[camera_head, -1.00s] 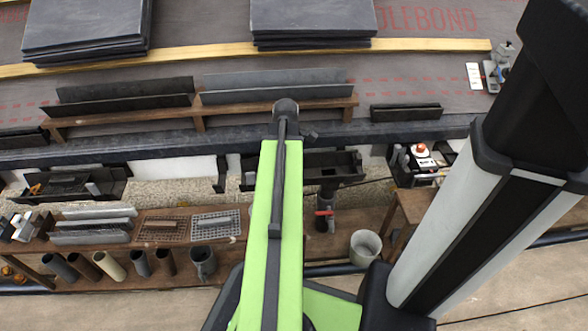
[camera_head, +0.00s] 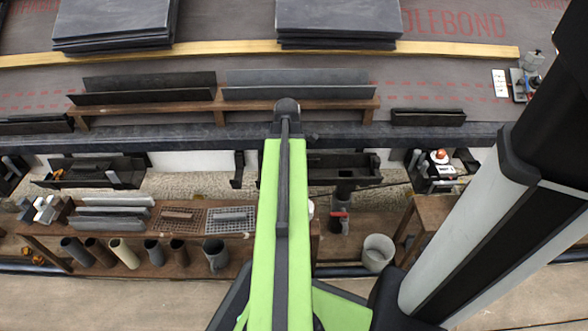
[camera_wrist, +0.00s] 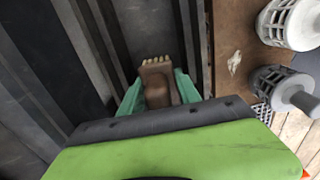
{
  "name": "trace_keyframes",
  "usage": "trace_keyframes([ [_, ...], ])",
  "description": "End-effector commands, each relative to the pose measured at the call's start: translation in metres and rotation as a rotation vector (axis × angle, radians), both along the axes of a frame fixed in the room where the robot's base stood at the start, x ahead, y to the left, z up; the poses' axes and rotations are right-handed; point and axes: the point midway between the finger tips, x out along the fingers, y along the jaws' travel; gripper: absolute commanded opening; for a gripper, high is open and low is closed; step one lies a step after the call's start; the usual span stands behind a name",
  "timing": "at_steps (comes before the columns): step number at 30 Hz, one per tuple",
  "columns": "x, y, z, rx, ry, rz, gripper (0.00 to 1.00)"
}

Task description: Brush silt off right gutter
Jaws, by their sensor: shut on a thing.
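In the wrist view my gripper (camera_wrist: 158,96) is shut on a brown brush (camera_wrist: 156,85), its pale bristles pointing away from me. In the head view my green arm hides the gripper and brush. The right gutter (camera_head: 345,168) is a dark trough below the eave, partly behind my arm. Silt in it cannot be made out. Long dark channel-like surfaces lie beside and beyond the brush in the wrist view; I cannot tell whether the brush touches them.
A left gutter (camera_head: 95,175) hangs at the left. A wooden bench (camera_head: 130,250) holds pipes and trays. A grey bucket (camera_head: 377,252) stands right of my arm. Grey slatted strainers (camera_wrist: 288,22) lie near the gripper's right. The floor in front looks clear at left.

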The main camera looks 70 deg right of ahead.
Motion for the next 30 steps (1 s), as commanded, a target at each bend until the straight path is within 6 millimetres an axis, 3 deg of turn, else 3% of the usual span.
trace_keyframes([
  [4,0.013,0.006,0.001,0.0,0.0,0.001,0.02],
  [14,0.013,0.006,0.004,0.0,0.001,0.0,0.02],
  [30,0.013,0.006,0.063,0.0,0.001,0.0,0.02],
])
